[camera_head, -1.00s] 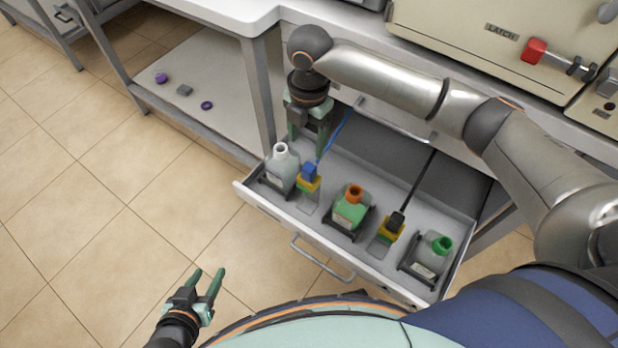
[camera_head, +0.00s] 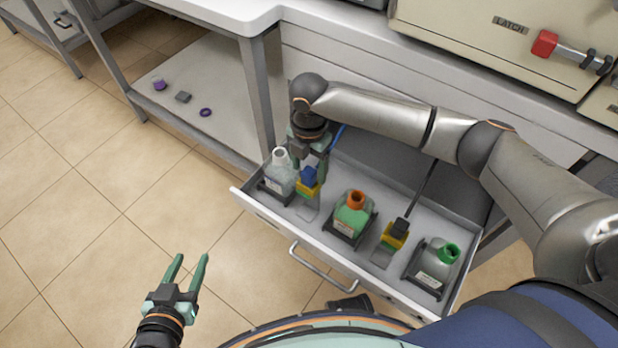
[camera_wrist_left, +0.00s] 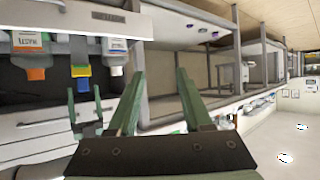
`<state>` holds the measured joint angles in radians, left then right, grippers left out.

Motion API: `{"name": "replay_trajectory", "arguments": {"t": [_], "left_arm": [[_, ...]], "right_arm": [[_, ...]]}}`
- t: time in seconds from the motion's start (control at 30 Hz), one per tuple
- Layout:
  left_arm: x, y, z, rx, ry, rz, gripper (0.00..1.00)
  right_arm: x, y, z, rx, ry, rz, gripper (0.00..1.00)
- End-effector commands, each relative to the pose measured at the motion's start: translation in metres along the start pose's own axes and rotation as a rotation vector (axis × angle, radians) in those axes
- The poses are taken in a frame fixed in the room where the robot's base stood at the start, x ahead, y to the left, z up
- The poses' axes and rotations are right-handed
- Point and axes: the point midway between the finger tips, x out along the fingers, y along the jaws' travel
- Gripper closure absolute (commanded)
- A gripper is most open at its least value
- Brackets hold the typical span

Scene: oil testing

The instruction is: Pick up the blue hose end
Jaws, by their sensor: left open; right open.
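The blue hose end (camera_head: 308,176) stands in a yellow holder inside the open drawer, beside a clear bottle. My right gripper (camera_head: 311,164) is open, pointing down just above and behind the blue hose end. In the left wrist view, which is upside down, the right gripper's fingers (camera_wrist_left: 84,94) reach toward the blue end (camera_wrist_left: 83,84) with nothing gripped. Whether the fingers touch it is hard to tell. A blue hose (camera_head: 336,136) runs back from there, partly hidden by the gripper. My left gripper (camera_head: 190,260) is open and empty over the floor.
The drawer (camera_head: 262,207) also holds a clear bottle (camera_head: 280,178), an orange-capped green bottle (camera_head: 353,216), a black hose end in a yellow holder (camera_head: 396,233) and a green-capped bottle (camera_head: 434,262). A shelf (camera_head: 190,75) with small purple and grey parts is at left.

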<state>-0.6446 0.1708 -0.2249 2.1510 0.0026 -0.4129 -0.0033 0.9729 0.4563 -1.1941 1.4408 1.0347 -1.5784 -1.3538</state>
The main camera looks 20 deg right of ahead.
Motion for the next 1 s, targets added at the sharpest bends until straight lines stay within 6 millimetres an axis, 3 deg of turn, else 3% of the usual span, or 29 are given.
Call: {"name": "replay_trajectory", "arguments": {"t": [0.23, 0.57, 1.0], "left_arm": [[0.0, -0.005, -0.037, 0.039, 0.143, -0.012, 0.5], [-0.001, -0.005, -0.043, 0.044, 0.163, -0.013, 0.5], [-0.001, -0.005, -0.042, 0.044, 0.161, -0.013, 0.5]], "right_arm": [[0.021, -0.001, 0.0, 0.0, 0.0, -0.001, 0.28], [0.023, 0.0, 0.0, 0.0, -0.001, 0.0, 0.29], [0.023, 0.0, 0.0, 0.0, -0.001, 0.0, 0.78]]}}
